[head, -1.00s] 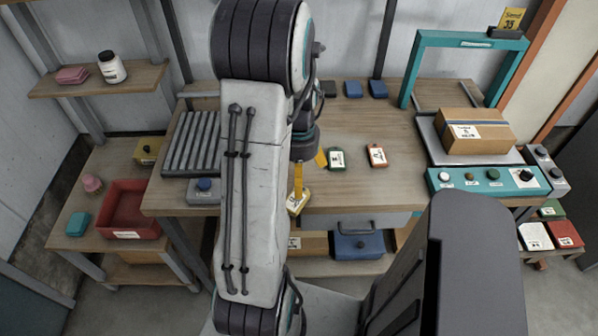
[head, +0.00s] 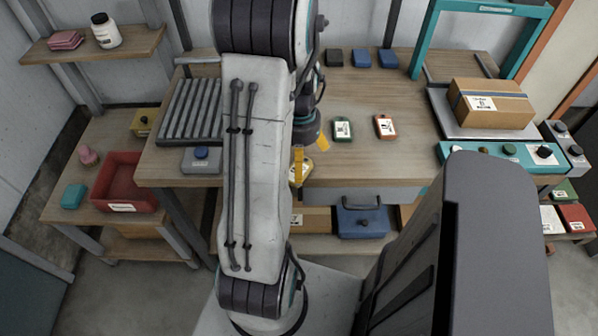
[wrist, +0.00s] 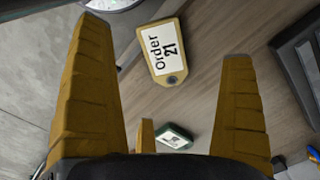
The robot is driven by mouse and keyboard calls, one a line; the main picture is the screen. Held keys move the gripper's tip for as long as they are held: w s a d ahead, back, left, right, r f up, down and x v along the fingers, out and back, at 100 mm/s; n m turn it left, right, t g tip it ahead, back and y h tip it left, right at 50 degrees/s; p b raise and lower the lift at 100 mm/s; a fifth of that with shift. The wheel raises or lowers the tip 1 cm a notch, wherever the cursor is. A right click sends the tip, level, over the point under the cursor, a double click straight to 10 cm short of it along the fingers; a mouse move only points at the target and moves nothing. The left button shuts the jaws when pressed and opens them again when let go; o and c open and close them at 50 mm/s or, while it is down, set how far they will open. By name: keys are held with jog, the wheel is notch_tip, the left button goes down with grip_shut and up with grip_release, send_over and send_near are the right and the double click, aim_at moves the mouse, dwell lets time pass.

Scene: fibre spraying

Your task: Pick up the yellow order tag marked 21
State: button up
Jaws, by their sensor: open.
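The yellow order tag marked 21 (wrist: 163,50) lies on the wooden table near its front edge, its white label facing up in the wrist view. In the head view the yellow tag (head: 304,169) is partly hidden behind my arm and a finger. My gripper (wrist: 160,95) is open, with yellow fingers spread on either side of the view. The tag lies ahead of the fingertips, between their lines and apart from them. In the head view my gripper (head: 309,143) is over the table's front part.
A green tag (head: 342,129) and an orange-red tag (head: 385,127) lie to the right on the table. A roller rack (head: 188,110) is at left. A cardboard box (head: 491,103) on a scale and a teal button panel (head: 490,153) stand at right.

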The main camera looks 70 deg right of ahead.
jog(key=shift+s+a+f, duration=0.1)
jog(key=shift+s+f, duration=0.05)
jog(key=shift+f, duration=1.3)
jog(key=shift+s+f, duration=0.1)
jog(key=shift+f, duration=1.3)
jog(key=shift+c, duration=0.2)
jog(key=c, duration=1.1)
